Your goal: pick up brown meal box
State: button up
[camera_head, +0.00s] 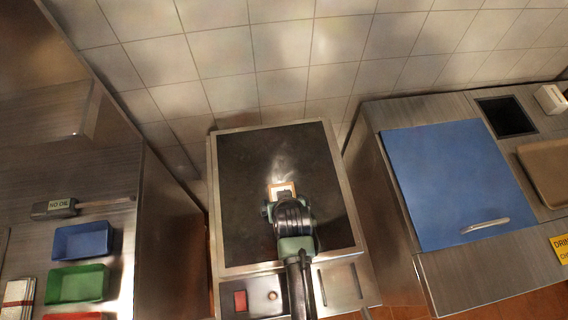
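My gripper (284,202) is over the middle of the plate, seen from behind and above, right at the near side of the box. Its fingertips are hidden by the hand, so I cannot tell whether they are around the box or apart from it.
A blue lid with a handle (450,175) covers the right counter, with a brown tray (548,182) beyond it. Blue (84,240) and green (78,284) bins and a grey tool (62,207) are on the left counter. A tiled wall closes the back.

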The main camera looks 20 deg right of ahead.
jog(key=shift+f, duration=0.2)
dwell(0.6)
grip_shut()
dwell(0.5)
